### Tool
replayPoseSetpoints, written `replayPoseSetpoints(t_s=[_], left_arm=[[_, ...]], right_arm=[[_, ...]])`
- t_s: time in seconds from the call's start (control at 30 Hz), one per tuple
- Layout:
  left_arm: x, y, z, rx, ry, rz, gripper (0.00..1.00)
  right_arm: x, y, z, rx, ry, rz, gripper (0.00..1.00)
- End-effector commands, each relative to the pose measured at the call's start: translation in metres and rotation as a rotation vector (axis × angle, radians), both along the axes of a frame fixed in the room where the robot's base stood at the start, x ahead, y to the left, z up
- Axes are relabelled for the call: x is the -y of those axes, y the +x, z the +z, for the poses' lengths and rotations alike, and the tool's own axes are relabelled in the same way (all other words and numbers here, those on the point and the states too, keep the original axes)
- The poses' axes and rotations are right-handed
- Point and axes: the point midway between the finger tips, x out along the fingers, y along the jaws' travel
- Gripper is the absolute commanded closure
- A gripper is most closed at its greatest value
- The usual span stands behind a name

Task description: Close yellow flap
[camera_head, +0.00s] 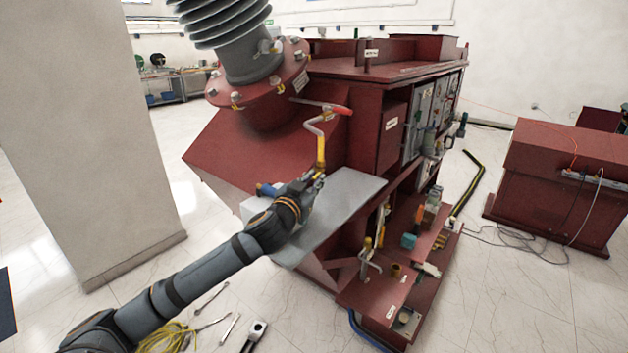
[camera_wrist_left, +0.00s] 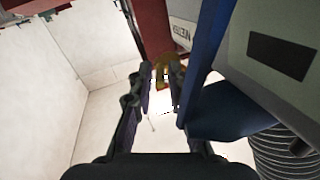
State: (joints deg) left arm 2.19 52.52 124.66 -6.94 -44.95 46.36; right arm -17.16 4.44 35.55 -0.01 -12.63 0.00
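A yellow upright part (camera_head: 321,150), which may be the yellow flap, stands on a bent pipe with a red handle (camera_head: 337,109) on the front of the dark red transformer. My left gripper (camera_head: 317,180) is at its lower end, above a grey shelf. In the left wrist view, the two fingers (camera_wrist_left: 161,90) are apart, with a small yellow piece (camera_wrist_left: 162,72) showing at or beyond the tips. I cannot tell whether they touch it. The flap's hinge and exact position are unclear. My right gripper is not in view.
The grey shelf (camera_head: 345,197) sticks out beneath my left gripper. A ribbed bushing (camera_head: 235,40) rises above. A lower red ledge (camera_head: 380,295) holds several small parts. Tools and a yellow cable (camera_head: 163,338) lie on the floor. A pillar (camera_head: 95,130) stands at left.

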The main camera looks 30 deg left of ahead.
Motion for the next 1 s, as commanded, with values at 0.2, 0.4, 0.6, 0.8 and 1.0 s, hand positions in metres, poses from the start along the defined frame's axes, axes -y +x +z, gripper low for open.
replayPoseSetpoints(t_s=[0.2,0.4,0.6,0.8,1.0], left_arm=[[0.0004,0.0000,0.0003,0.001,0.000,-0.001,1.00],[0.0005,0.0000,0.0004,0.001,-0.001,0.000,1.00],[0.0008,0.0002,0.0004,0.002,-0.002,0.003,1.00],[0.0013,0.0004,0.0002,0.002,-0.001,0.008,1.00],[0.0023,0.0011,0.0000,0.003,-0.003,0.024,1.00]], right_arm=[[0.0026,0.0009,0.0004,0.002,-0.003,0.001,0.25],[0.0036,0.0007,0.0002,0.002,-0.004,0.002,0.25],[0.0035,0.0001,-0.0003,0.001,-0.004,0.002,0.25],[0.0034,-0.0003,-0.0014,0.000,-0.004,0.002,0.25],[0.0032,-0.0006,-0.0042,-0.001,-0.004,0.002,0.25]])
